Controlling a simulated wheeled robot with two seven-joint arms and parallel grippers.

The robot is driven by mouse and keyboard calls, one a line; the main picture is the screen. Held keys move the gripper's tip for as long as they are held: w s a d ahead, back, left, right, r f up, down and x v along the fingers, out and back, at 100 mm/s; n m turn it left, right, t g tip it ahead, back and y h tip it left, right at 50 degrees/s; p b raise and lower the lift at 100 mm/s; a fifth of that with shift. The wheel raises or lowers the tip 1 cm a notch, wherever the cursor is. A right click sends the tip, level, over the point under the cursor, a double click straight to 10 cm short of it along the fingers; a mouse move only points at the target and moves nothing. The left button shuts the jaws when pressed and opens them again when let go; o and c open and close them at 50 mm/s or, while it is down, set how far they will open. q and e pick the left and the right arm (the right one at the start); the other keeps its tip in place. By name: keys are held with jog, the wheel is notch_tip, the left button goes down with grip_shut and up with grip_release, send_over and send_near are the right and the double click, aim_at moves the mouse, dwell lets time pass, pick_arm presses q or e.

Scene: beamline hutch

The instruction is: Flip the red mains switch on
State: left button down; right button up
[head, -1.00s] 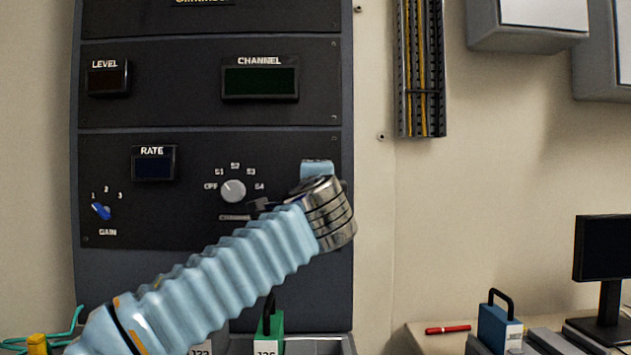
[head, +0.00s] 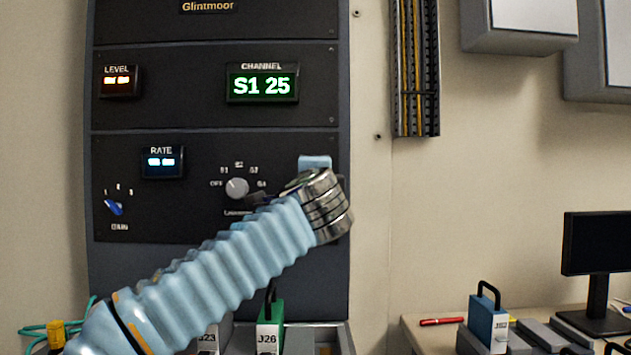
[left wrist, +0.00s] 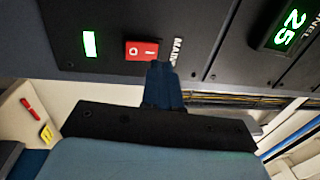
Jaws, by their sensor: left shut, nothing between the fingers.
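The red mains switch (left wrist: 141,50) is a rocker marked O and I on the dark panel, beside a white "MAIN" label partly covered by my fingers. A green lamp (left wrist: 89,44) glows to its left in the left wrist view. My left gripper (left wrist: 162,68) is shut and empty, its fingertips right by the I end of the switch. I cannot tell whether they touch it. In the head view my left arm hides the switch and most of the gripper. The channel display (head: 262,86) reads S1 25. My right gripper is out of view.
The rack panel (head: 215,270) also carries lit level (head: 118,81) and rate (head: 162,161) displays, a gain knob (head: 115,208) and a channel knob (head: 237,188). Below are a green module (head: 270,328) and, right, a blue module (head: 487,322), red pen (head: 443,322) and monitor (head: 597,245).

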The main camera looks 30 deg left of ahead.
pick_arm(q)
jog(key=s+d+r+b, duration=0.1)
jog(key=s+d, duration=0.4)
jog(key=s, duration=0.3)
jog(key=shift+s+r, duration=0.15)
jog(key=shift+s, duration=0.05)
dwell(0.3)
